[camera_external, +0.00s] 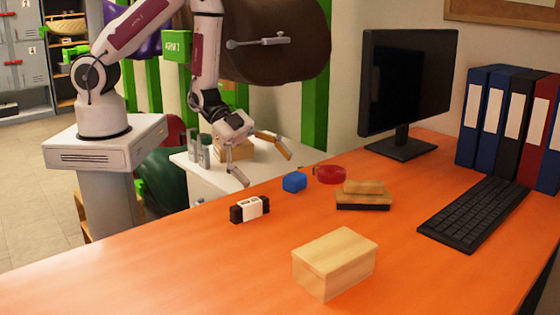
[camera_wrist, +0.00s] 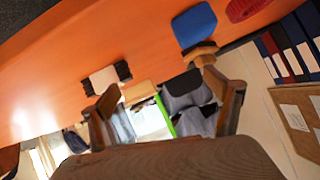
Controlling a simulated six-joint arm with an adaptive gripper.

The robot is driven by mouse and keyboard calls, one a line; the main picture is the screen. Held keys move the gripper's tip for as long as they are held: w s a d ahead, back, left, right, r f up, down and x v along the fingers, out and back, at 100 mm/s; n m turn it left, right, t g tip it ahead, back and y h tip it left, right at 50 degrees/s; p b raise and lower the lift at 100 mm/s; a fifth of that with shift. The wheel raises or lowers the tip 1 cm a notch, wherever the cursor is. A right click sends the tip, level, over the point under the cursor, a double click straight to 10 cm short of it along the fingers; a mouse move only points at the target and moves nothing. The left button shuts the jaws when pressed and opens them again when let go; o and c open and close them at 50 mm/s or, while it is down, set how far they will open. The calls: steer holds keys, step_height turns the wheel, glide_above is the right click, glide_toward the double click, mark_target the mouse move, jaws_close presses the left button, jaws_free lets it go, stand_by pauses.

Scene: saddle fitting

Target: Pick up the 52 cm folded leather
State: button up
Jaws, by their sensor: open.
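I cannot tell for certain which item is the 52 cm folded leather. A large brown leather-like shape (camera_external: 285,65) stands at the back, behind my arm, in the external view. A small tan and dark stack (camera_external: 364,195) lies on the orange desk. My gripper (camera_external: 266,170) is open and empty, its fingers spread above the desk's far-left edge and the white cabinet (camera_external: 190,165).
On the desk are a black-and-white item (camera_external: 250,208), a blue item (camera_external: 294,182), a red round item (camera_external: 331,174) and a wooden box (camera_external: 334,265). A monitor (camera_external: 405,85), keyboard (camera_external: 473,213) and binders (camera_external: 505,125) stand right. The desk's front left is clear.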

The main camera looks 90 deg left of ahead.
mark_target(250, 207)
steer(key=s+d+f+h, duration=0.1)
steer(key=s, duration=0.1)
steer(key=s+d+f+h, duration=0.1)
steer(key=s+d+f, duration=0.1)
steer(key=s+d+f+t+h, duration=0.1)
steer(key=s+d+h, duration=0.1)
steer(key=shift+s+f+n, duration=0.15)
steer(key=shift+f+n, duration=0.15)
steer(key=shift+f, duration=0.1)
steer(key=shift+s+d+f+n+t+h, duration=0.15)
steer(key=shift+s+n+t+h, duration=0.25)
steer(key=shift+s, duration=0.6)
steer(key=shift+w+d, duration=0.1)
steer(key=shift+d, duration=0.05)
steer(key=shift+x, duration=1.1)
steer(key=shift+w, duration=0.1)
steer(key=shift+x, duration=2.55)
steer(key=shift+r, duration=0.25)
steer(key=c, duration=1.3)
